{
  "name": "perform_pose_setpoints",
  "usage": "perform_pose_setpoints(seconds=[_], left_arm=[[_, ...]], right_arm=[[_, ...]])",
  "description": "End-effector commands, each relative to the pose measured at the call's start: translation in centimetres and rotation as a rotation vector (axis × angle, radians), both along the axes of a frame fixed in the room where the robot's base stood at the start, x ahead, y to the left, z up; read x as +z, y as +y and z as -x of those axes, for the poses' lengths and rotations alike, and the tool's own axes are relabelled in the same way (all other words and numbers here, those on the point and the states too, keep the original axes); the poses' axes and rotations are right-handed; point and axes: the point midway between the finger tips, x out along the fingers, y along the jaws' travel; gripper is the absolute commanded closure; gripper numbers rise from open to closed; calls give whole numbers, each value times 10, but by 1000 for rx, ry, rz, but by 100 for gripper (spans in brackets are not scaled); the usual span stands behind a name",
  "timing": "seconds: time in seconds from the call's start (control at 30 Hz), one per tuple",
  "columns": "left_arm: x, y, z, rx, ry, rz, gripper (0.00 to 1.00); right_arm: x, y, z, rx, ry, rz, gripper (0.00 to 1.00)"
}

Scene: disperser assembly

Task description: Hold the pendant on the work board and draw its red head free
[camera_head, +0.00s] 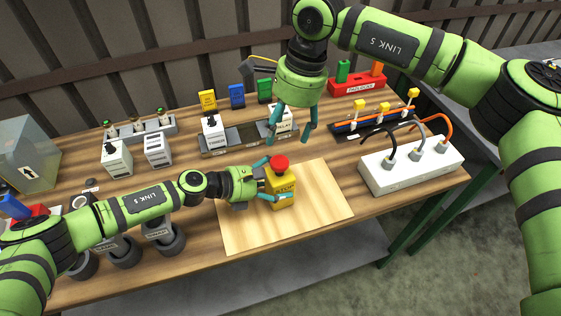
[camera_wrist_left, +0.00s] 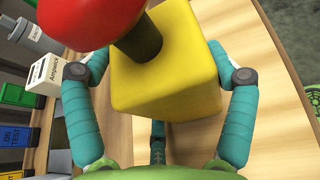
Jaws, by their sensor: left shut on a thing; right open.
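The pendant is a yellow box (camera_head: 283,187) with a red head (camera_head: 280,162) on top, upright on the pale work board (camera_head: 318,186). My left gripper (camera_head: 273,181) is shut on the yellow box, one finger on each side. In the left wrist view the yellow box (camera_wrist_left: 160,65) sits between the teal fingers, and the red head (camera_wrist_left: 90,18) stands on a dark stem above it. My right gripper (camera_head: 293,122) is open and empty, fingers pointing down, above the table behind the pendant.
A white socket box (camera_head: 412,168) with several cables stands to the right. A grey tray (camera_head: 245,138) with white boxes is behind the board. Grey round holders (camera_head: 122,252) stand at the front left. The board's right part is clear.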

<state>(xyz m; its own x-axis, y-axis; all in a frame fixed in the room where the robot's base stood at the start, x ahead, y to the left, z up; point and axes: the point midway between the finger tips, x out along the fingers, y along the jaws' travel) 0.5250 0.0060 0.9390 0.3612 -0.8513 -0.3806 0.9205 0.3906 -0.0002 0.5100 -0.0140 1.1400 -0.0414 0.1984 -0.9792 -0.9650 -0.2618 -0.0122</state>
Motion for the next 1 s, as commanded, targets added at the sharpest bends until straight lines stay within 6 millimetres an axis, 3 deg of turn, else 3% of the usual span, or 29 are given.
perform_pose_setpoints(seconds=[0.2,0.37,0.8,1.0], left_arm=[[-1,1,0,2,2,-1,70],[-1,0,0,0,2,-1,71],[-1,0,0,0,2,-1,71],[-1,1,0,1,3,-2,71]], right_arm=[[8,-30,-3,-204,35,-154,34],[5,-36,-5,-256,40,-184,34],[-68,-6,-4,-255,42,-185,34],[-92,5,-5,-255,39,-185,34]])
